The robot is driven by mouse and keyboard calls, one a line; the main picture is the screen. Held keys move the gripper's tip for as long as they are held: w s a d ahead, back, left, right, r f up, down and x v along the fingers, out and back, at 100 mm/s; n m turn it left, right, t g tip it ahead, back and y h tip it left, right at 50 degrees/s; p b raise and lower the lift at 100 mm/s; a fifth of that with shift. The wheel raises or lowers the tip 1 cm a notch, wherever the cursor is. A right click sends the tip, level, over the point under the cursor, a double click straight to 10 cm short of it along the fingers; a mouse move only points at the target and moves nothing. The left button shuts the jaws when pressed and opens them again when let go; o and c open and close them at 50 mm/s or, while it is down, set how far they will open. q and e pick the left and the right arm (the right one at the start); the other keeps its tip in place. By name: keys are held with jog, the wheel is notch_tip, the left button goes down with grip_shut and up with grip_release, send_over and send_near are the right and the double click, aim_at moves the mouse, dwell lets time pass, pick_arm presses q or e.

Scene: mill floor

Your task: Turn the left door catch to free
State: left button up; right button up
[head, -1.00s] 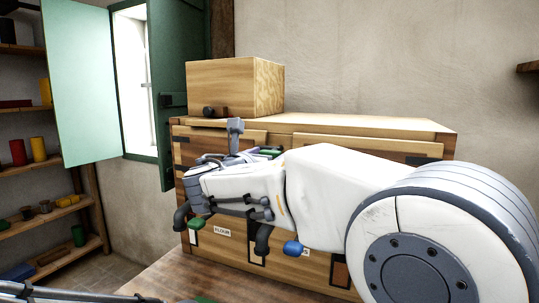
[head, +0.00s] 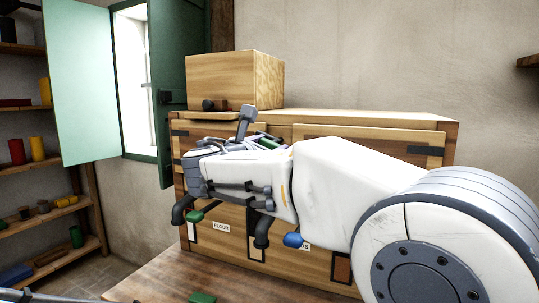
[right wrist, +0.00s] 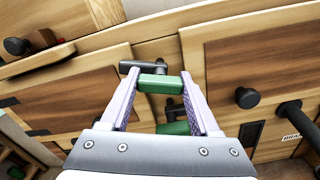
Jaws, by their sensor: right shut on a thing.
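The wooden cabinet (head: 400,132) has two upper doors, with the left door (right wrist: 70,95) and right door (right wrist: 245,65) in the right wrist view. My right gripper (right wrist: 162,90) is at the gap between them. Its fingers are shut on the green part of a catch (right wrist: 160,82), which has a dark bar at its upper end. It looks like the left door catch. A second green piece (right wrist: 175,127) shows lower between the fingers. My left gripper is not in view.
A wooden box (head: 225,82) sits on the cabinet top at the left. Dark knobs (right wrist: 247,98) stick out of the front. A FLOUR label (head: 221,227) marks a lower front. A table (head: 150,280) with a green piece (head: 203,298) lies in front. Shelves stand left.

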jog(key=m+b, duration=0.1)
jog(key=m, duration=0.1)
jog(key=m+b, duration=0.1)
jog(key=b, duration=0.1)
jog(key=m+b, duration=0.1)
jog(key=m, duration=0.1)
jog(key=shift+f+m+b, duration=0.25)
jog(key=shift+m+b, duration=0.05)
jog(key=shift+r+m+b, duration=0.15)
jog(key=shift+m+b, duration=1.35)
jog(key=shift+m, duration=0.7)
jog(key=o, duration=1.4)
jog(key=shift+r, duration=0.1)
jog(key=shift+c, duration=0.2)
jog(key=shift+s, duration=0.1)
jog(key=v, duration=1)
jog(key=shift+s, duration=0.2)
jog(key=shift+a, duration=0.15)
